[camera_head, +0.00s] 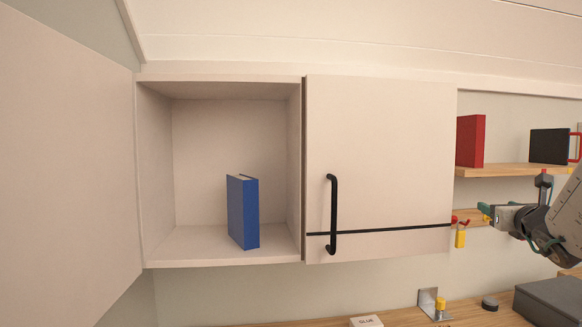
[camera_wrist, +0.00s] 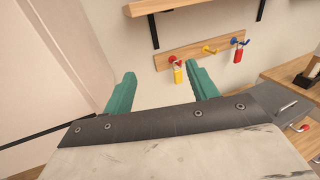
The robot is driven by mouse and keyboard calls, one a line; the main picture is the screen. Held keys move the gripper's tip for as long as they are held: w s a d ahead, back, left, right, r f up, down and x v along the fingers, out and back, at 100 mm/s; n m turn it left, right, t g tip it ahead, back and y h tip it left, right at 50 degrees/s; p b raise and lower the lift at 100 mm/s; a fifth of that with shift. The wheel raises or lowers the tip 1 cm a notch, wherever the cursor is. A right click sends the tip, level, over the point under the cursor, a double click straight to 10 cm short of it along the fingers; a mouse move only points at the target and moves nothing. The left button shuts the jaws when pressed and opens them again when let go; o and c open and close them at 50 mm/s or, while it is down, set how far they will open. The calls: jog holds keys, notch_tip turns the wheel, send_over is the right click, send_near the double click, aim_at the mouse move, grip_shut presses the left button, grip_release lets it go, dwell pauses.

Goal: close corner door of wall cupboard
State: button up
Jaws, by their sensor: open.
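The wall cupboard (camera_head: 220,263) shows in the head view, with an open compartment at left. Its left door (camera_head: 65,170) stands swung wide open at the left picture edge; no handle shows on its visible face. The other door (camera_head: 400,150), with a black bar handle (camera_head: 333,218), looks shut. A blue book (camera_head: 243,212) stands inside the open compartment. My gripper (camera_head: 484,212) is at the far right, apart from the cupboard and away from the open door. In the wrist view my gripper (camera_wrist: 160,88) has its two green fingers spread with nothing between them.
Right of the cupboard are a shelf (camera_head: 510,170) with a red book (camera_head: 470,141) and a black box (camera_head: 549,146). A hook rail (camera_wrist: 205,50) with padlocks is below it.

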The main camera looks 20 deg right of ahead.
jog(key=shift+s+d+m, duration=0.1)
jog(key=shift+d+m, duration=0.1)
jog(key=shift+m, duration=0.2)
jog(key=shift+c, duration=0.4)
